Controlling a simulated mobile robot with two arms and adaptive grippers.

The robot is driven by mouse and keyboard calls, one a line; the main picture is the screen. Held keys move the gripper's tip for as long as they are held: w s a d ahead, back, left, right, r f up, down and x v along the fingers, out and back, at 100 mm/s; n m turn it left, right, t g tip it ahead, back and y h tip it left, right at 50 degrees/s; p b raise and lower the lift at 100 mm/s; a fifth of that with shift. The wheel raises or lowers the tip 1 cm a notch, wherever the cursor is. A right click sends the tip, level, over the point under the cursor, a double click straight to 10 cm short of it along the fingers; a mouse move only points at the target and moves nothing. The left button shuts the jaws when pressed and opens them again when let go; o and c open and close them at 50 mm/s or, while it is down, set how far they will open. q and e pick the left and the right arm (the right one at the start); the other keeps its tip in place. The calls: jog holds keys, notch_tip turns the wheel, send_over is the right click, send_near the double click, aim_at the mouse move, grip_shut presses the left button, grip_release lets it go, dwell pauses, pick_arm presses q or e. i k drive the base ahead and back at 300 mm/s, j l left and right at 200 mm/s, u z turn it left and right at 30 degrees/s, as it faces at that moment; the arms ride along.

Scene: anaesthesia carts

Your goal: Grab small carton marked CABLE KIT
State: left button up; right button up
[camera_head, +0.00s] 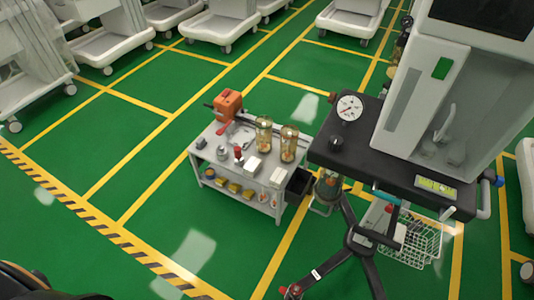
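No lettering reading CABLE KIT can be made out at this size. A small white box (253,167) lies on top of the low grey worktable (224,176). Another pale box (278,176) stands beside it near the table's right edge. I cannot tell whether either is the carton. Neither of my grippers shows in this view.
The table also holds an orange device (228,104) and two glass canisters (264,134), with several yellow items on its lower level. An anaesthesia cart (430,100) with a wire basket (412,240) and a dark wheeled base stands at right. Green floor (120,180) in front is clear.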

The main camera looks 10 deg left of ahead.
aim_at(254, 165)
jog(key=i+j, duration=0.1)
jog(key=j, duration=0.2)
jog(key=i+j, duration=0.1)
jog(key=j, duration=0.25)
jog(key=i+j, duration=0.1)
jog(key=j, duration=0.2)
jog(key=i+j, duration=0.1)
jog(key=i, duration=0.2)
